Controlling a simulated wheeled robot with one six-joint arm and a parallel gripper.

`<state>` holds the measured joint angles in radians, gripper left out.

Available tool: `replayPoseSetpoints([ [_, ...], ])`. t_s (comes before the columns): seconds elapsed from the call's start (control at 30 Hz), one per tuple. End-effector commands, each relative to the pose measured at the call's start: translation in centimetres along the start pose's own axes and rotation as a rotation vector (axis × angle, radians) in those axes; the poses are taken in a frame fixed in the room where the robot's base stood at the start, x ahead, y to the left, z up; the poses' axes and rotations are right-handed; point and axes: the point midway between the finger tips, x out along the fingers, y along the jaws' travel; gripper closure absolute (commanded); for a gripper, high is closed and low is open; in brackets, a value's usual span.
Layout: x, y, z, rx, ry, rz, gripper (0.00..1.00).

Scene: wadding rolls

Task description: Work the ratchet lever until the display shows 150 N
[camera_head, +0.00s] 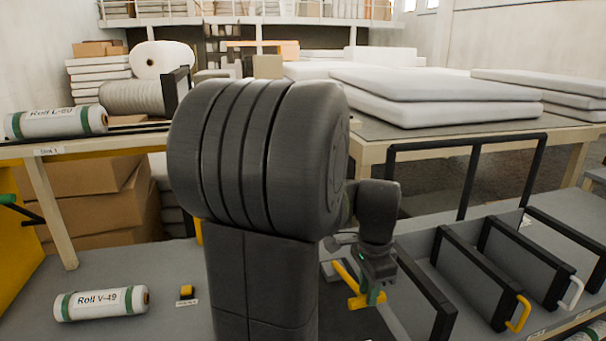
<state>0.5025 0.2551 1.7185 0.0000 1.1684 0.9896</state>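A yellow lever-like handle (347,279) shows at the lower middle, just right of my large dark arm. My gripper (372,296) points down at the handle's right end and overlaps it in the picture. Whether the fingers are closed around it or only beside it cannot be told at this size. No display with a force reading is visible; my arm hides much of the middle of the bench.
Roll V-49 (100,303) lies at the lower left beside a small yellow-and-black item (187,292). Another labelled roll (57,122) lies on the left table. Black-framed bays with a yellow handle (518,313) and a white handle (572,294) stand at right.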

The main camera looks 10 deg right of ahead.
Motion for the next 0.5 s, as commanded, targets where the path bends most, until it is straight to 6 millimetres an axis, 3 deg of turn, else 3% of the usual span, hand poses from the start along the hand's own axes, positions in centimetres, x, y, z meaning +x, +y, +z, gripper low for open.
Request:
replayPoseSetpoints([
  [0.5,-4.9,-1.4,0.0,0.000,0.000,0.001,0.76],
])
